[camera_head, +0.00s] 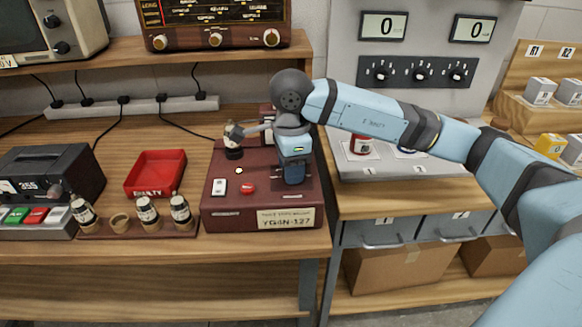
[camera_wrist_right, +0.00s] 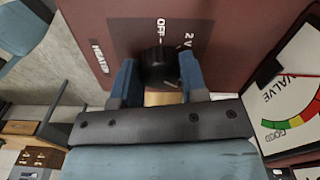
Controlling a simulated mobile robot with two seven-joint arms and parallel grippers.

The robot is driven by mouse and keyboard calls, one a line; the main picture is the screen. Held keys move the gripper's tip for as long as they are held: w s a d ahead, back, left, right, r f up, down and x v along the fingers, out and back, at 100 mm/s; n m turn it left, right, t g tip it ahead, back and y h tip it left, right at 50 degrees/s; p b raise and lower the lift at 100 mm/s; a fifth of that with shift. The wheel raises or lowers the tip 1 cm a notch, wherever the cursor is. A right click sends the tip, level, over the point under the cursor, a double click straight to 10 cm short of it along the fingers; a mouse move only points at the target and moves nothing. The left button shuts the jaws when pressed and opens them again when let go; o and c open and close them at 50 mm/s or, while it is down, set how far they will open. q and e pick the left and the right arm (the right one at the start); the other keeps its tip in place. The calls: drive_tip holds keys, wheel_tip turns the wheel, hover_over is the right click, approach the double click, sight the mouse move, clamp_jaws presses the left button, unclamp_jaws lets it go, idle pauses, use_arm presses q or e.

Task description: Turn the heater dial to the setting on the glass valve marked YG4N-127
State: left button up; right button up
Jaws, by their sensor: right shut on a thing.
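The dark red valve tester (camera_head: 225,212) stands on the bench, with a plate (camera_head: 286,219) reading YG4N-127 on its front. A valve (camera_head: 233,149) with a dark base seems to stand upright at its back left; any setting on it is too small to read. My right gripper (camera_head: 293,172) points down over the tester's right side and hides the dial in the head view. In the right wrist view my right gripper (camera_wrist_right: 157,78) is shut on the black heater dial (camera_wrist_right: 157,60), between marks OFF and 2 V. My left gripper is not in view.
A rack (camera_head: 120,233) of several valves and a red FAULTY tray (camera_head: 156,173) lie left of the tester. A dark device (camera_head: 48,172) with coloured keys stands farther left. The wrist view shows the VALVE meter (camera_wrist_right: 297,100) close beside my gripper. Grey drawers (camera_head: 387,232) are at right.

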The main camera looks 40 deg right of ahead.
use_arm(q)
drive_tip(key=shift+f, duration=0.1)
use_arm(e)
drive_tip(key=shift+m, duration=1)
drive_tip(key=o, duration=0.9)
use_arm(q)
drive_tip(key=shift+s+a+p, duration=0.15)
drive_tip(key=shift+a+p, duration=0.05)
drive_tip(key=shift+p, duration=0.95)
use_arm(e)
wheel_tip(320, 180, up, 14)
drive_tip(key=shift+f, duration=0.1)
drive_tip(key=shift+s, duration=0.1)
